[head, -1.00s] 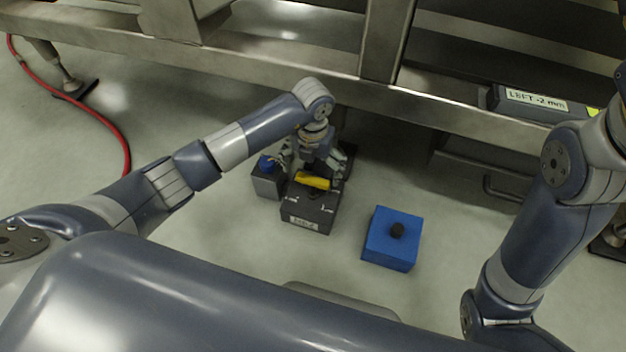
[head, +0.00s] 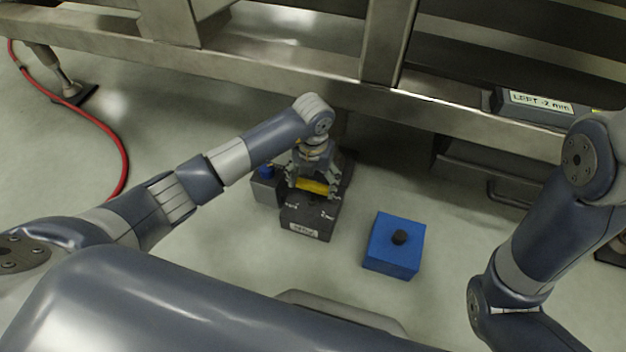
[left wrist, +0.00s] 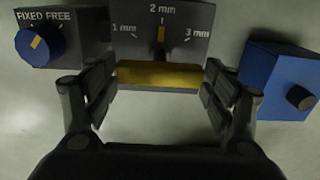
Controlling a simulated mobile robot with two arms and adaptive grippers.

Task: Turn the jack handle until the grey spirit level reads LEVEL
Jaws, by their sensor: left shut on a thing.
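The grey spirit level (head: 497,101) sits on the steel frame at the right in the head view. Its display (head: 541,103) reads LEFT -2 mm. The jack (head: 308,220) is a dark box on the floor under my left arm, with a yellow handle bar (head: 312,187). My left gripper (head: 314,185) is shut on the yellow handle. In the left wrist view the handle (left wrist: 160,75) lies crosswise between both fingers. Behind it the scale (left wrist: 162,30) is marked 1, 2 and 3 mm, and the pointer stands at 2 mm. My right gripper is outside the views.
A grey box with a blue FIXED/FREE knob (left wrist: 40,45) stands left of the jack. A blue box with a black knob (head: 395,245) stands on the floor to its right. A steel frame beam (head: 270,75) runs behind. A red hose (head: 110,130) lies at the left.

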